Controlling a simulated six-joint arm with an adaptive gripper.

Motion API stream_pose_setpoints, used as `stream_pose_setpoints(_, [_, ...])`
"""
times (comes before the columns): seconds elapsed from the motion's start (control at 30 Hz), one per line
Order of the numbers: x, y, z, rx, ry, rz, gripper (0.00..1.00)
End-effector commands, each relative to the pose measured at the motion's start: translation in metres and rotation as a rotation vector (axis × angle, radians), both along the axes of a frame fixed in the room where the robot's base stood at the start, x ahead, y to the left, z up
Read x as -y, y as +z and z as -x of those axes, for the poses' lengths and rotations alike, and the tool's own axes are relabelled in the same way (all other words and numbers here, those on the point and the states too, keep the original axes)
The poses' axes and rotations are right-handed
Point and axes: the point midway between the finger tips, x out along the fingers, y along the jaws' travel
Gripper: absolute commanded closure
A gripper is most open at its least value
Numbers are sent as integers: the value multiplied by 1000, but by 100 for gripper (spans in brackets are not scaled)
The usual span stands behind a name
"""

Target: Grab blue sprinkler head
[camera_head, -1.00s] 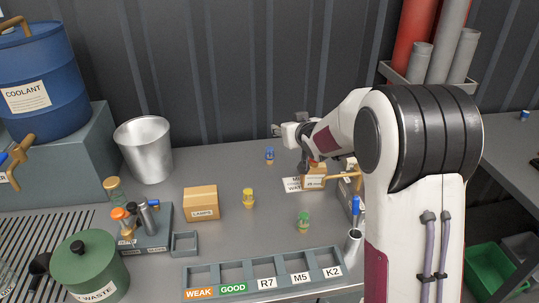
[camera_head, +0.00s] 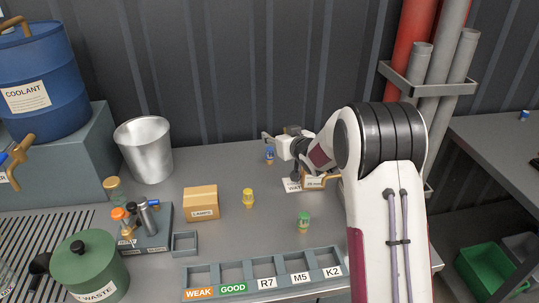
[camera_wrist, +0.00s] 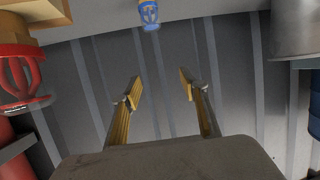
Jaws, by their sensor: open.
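The blue sprinkler head (camera_head: 270,155) stands on the grey table near the back wall. It also shows at the top edge of the wrist view (camera_wrist: 149,13), beyond the fingertips and roughly between them in line. My gripper (camera_head: 268,145) is close to the blue sprinkler head in the head view and partly overlaps its surroundings. In the wrist view, its two yellow-padded fingers (camera_wrist: 157,87) are spread wide with nothing between them. The fingers are apart from the blue sprinkler head.
A yellow sprinkler head (camera_head: 248,197) and a green one (camera_head: 304,222) stand in front, beside a cardboard box (camera_head: 201,203). A red fitting (camera_wrist: 22,80) is at the left of the wrist view. A metal bucket (camera_head: 145,150) and labelled tray (camera_head: 262,274) are on the table.

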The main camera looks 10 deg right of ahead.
Motion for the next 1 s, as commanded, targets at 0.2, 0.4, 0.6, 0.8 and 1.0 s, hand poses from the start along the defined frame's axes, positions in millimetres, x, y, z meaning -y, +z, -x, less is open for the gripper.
stream_pose_setpoints(0.2, [0,-17,0,-4,-1,-1,56])
stream_pose_setpoints(0.4, [0,-43,0,-4,0,-1,56])
stream_pose_setpoints(0.6, [0,-68,0,-4,0,0,56])
stream_pose_setpoints(0.8, [-1,-82,-7,0,0,0,56])
stream_pose_setpoints(1.0, [-3,-85,-15,-1,0,0,56])
